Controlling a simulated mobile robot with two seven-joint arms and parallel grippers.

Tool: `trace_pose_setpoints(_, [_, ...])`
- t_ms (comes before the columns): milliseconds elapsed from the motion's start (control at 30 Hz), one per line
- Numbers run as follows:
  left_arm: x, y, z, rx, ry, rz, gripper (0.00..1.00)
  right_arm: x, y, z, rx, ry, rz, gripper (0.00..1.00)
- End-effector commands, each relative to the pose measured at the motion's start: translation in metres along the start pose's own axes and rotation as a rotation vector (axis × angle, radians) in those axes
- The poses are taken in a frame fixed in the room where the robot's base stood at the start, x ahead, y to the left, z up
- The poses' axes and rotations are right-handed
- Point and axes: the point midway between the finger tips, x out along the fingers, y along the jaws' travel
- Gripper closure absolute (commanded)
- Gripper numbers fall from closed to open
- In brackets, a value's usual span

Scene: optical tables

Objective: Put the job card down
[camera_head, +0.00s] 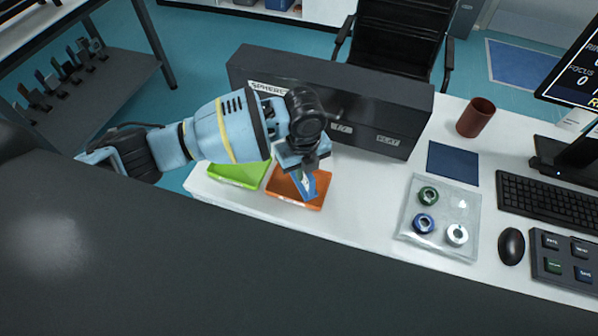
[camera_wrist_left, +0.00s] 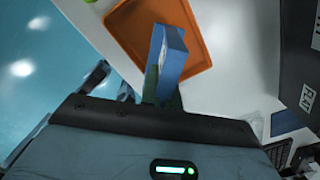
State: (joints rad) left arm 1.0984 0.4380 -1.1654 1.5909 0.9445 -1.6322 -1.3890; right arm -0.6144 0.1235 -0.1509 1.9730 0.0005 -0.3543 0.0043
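The job card appears to be the small blue piece with a pale face (camera_head: 306,187); it also shows upright at the gripper in the left wrist view (camera_wrist_left: 168,58). My left gripper (camera_head: 303,170) points down and is shut on the card. The card is over the orange tray (camera_head: 280,192), which shows behind it in the left wrist view (camera_wrist_left: 204,40). I cannot tell whether the card's lower edge touches the tray. The fingertips are partly hidden by the card and the gripper body. My right gripper is in neither view.
A green tray (camera_head: 238,172) lies left of the orange one. A long dark box (camera_head: 350,105) with labels stands behind. To the right are a clear tray with rings (camera_head: 409,232), a blue mat (camera_head: 452,162), a brown cup (camera_head: 476,117), a mouse (camera_head: 511,246) and a keyboard (camera_head: 550,203).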

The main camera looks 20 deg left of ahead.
Motion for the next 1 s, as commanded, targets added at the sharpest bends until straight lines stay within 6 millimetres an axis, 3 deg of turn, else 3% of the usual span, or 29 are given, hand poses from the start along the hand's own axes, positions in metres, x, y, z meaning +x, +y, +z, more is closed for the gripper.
trace_pose_setpoints(267, [0.001,0.000,0.009,-0.001,0.000,-0.001,1.00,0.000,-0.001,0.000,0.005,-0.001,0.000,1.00])
trace_pose_setpoints(367, [0.002,0.000,0.021,-0.004,0.000,0.000,1.00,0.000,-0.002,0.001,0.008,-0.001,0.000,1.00])
trace_pose_setpoints(600, [0.034,0.000,0.019,-0.001,0.001,0.001,1.00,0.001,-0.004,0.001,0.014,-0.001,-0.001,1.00])
trace_pose_setpoints(1000, [0.039,0.000,0.019,0.000,0.000,-0.001,1.00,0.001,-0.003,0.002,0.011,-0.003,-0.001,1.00])
